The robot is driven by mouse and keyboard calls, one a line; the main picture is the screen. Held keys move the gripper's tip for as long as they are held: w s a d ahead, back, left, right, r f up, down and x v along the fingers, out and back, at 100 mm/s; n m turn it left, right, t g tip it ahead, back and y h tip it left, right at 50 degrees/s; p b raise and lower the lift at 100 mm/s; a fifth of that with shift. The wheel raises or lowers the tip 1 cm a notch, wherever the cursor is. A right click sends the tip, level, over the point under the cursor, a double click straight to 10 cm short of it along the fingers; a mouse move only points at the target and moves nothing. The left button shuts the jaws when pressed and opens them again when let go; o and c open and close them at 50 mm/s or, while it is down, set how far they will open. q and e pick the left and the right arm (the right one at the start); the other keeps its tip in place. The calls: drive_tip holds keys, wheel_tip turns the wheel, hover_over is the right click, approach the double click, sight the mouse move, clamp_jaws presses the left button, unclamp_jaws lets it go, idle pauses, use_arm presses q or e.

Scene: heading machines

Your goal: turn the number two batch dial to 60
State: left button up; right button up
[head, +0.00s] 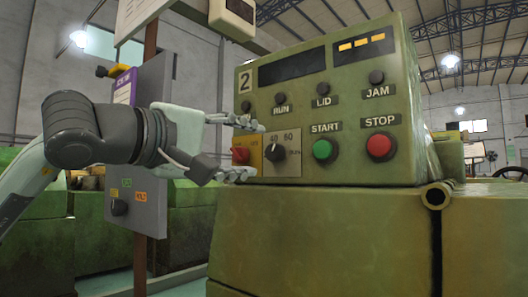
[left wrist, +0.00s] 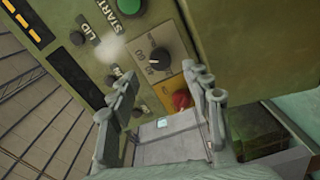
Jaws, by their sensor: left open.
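The number two machine's green control box (head: 410,80) carries a "2" plate at its upper left. Its batch dial (head: 276,152) is a dark round knob on a pale plate, with 40 and 60 printed above it. The dial also shows in the left wrist view (left wrist: 161,56), beyond the fingertips. My left gripper (head: 258,150) is open beside the dial's left, one finger above the other. In the left wrist view the gap between its fingers (left wrist: 160,106) is empty. My right gripper is not in view.
A red switch (head: 240,155) sits left of the dial, close to the fingers. The green START button (head: 324,150) and red STOP button (head: 380,146) are to the right. RUN, LID and JAM lamps sit above. A grey box on a post (head: 153,85) stands behind my left arm.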

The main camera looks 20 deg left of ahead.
use_arm(q)
drive_tip(key=shift+v, duration=2.7)
